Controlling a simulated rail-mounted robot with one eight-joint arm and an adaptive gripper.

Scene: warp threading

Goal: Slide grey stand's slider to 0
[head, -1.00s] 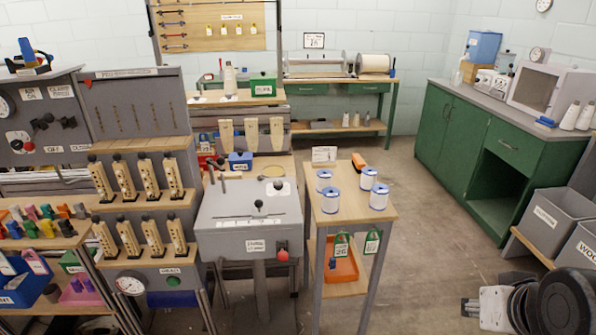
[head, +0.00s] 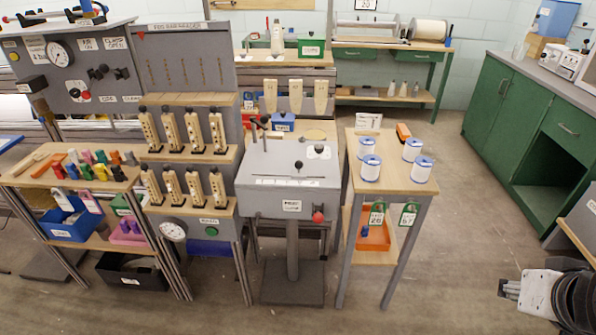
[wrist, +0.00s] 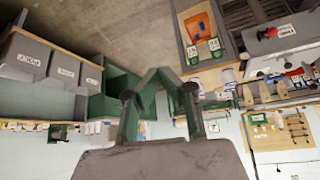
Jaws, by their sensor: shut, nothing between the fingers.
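The grey stand (head: 290,190) is a grey box with a sloped top on a single post, in the middle of the head view. A small black knob (head: 298,166) stands on the sloped top, above a white scale strip (head: 287,183) whose marks are too small to read. A red knob (head: 318,216) is on its front right. In the wrist view the stand (wrist: 290,62) is at the upper right, seen upside down. My gripper (wrist: 160,74) is shut and empty, well apart from the stand.
A wooden table (head: 392,180) with several white-and-blue spools stands just right of the stand. A shelf unit (head: 187,157) with several wooden pieces stands close on its left. Open floor (head: 440,230) lies to the right, before the green cabinet (head: 503,105).

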